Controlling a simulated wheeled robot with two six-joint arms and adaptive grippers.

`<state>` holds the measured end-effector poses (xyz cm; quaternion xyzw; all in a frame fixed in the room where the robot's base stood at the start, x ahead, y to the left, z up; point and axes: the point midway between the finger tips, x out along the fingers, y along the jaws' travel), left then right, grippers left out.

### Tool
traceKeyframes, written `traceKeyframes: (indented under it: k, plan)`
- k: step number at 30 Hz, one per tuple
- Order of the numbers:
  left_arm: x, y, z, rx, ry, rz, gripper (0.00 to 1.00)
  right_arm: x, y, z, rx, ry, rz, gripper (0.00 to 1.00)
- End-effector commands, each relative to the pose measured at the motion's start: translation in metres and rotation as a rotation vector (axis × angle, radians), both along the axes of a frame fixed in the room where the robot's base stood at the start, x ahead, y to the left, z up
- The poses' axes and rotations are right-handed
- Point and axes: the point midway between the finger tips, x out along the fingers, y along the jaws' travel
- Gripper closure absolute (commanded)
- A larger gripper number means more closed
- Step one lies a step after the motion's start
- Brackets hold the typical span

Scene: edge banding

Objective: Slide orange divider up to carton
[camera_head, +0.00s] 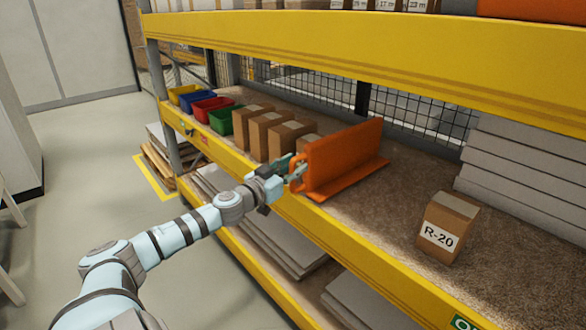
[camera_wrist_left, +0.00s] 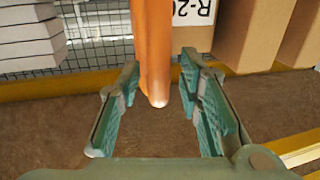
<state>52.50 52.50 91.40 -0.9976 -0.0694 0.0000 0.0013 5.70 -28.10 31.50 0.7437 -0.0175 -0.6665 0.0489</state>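The orange divider (camera_head: 345,155) stands upright on the brown shelf, with a flat foot at its right. A row of brown cartons (camera_head: 290,140) stands to its left; the nearest is partly hidden behind it, so I cannot tell whether they touch. My left gripper (camera_head: 293,172) is at the divider's front end. In the left wrist view the gripper (camera_wrist_left: 158,105) is open, and the divider's edge (camera_wrist_left: 153,45) shows between its fingers, with space on both sides. A carton with a cut-off R-20 label (camera_wrist_left: 195,12) shows just right of the divider. My right gripper is not in view.
A lone R-20 carton (camera_head: 447,228) stands on the shelf to the right, with bare shelf between it and the divider. Grey boards (camera_head: 525,170) are stacked at the far right. Coloured bins (camera_head: 212,107) stand at the left end. A yellow beam (camera_head: 380,50) runs above.

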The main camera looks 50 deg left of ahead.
Motion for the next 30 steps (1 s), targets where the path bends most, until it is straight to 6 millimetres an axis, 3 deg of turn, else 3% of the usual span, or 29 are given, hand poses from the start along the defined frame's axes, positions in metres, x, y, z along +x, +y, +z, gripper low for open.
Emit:
traceKeyframes:
  k: [9,11,21,30]
  plan:
    - [0.000,0.000,0.004,0.001,-0.001,-0.001,0.65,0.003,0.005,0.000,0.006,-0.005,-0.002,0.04]
    - [0.000,0.000,0.012,0.004,-0.001,-0.002,0.65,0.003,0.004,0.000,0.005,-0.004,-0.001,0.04]
    - [0.000,0.001,0.090,0.005,0.001,-0.001,0.65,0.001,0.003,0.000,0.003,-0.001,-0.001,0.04]
    - [0.000,0.000,0.100,-0.001,0.001,0.000,0.65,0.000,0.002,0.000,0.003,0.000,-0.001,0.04]
